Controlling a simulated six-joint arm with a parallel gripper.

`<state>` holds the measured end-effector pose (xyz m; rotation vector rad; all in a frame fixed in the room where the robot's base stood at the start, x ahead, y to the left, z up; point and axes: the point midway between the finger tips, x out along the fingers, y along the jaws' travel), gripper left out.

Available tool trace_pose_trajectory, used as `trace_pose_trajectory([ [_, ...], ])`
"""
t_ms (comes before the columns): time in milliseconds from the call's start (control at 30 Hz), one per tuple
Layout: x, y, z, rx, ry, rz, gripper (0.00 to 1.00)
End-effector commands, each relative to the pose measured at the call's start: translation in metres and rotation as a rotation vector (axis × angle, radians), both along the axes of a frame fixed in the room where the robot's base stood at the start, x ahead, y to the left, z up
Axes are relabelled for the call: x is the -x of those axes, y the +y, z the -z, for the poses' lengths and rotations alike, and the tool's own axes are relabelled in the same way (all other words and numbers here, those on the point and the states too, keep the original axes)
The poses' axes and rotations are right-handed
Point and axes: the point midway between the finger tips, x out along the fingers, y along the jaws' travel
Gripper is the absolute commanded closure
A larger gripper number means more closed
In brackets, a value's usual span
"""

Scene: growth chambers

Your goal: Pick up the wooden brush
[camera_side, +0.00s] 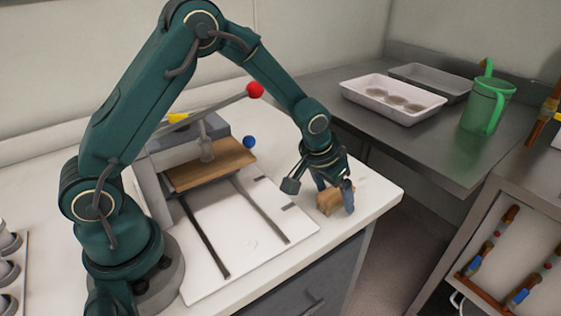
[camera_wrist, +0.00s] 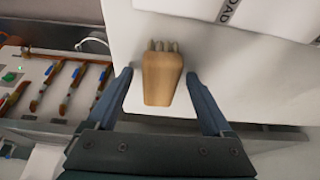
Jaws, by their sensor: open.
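The wooden brush (camera_side: 328,200) lies on the white bench top near its right front corner in the side view. In the wrist view the brush (camera_wrist: 162,78) is a light brown wooden block with a few pale tufts at its far end. My gripper (camera_side: 335,196) is low over the bench at the brush. In the wrist view my gripper (camera_wrist: 164,88) is open, with one finger on each side of the brush and a visible gap on both sides. In the side view a finger hides part of the brush.
A white board (camera_side: 235,240) with dark rails and a wooden block (camera_side: 210,166) lies left of my gripper. A lever with a red ball (camera_side: 255,90) rises behind. The bench edge is close to the brush. A steel table with a white tray (camera_side: 393,101) and green jug (camera_side: 487,106) stands right.

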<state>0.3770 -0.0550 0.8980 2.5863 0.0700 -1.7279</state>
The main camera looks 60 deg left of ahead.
Motion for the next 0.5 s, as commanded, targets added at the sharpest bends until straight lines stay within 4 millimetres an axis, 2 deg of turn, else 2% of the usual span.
trace_pose_trajectory([
  [33, 0.0, 0.0, -0.0002, 0.0, 0.0, 0.0, 0.15],
  [167, 0.0001, 0.0, -0.0003, 0.0, 0.0, 0.0, 0.65],
  [200, 0.0001, 0.0, -0.0003, 0.0, 0.0, 0.0, 0.8],
  [267, 0.0001, 0.0, -0.0003, 0.0, 0.0, 0.0, 1.0],
  [500, -0.0002, -0.0001, -0.0014, 0.0, -0.001, 0.0, 1.0],
])
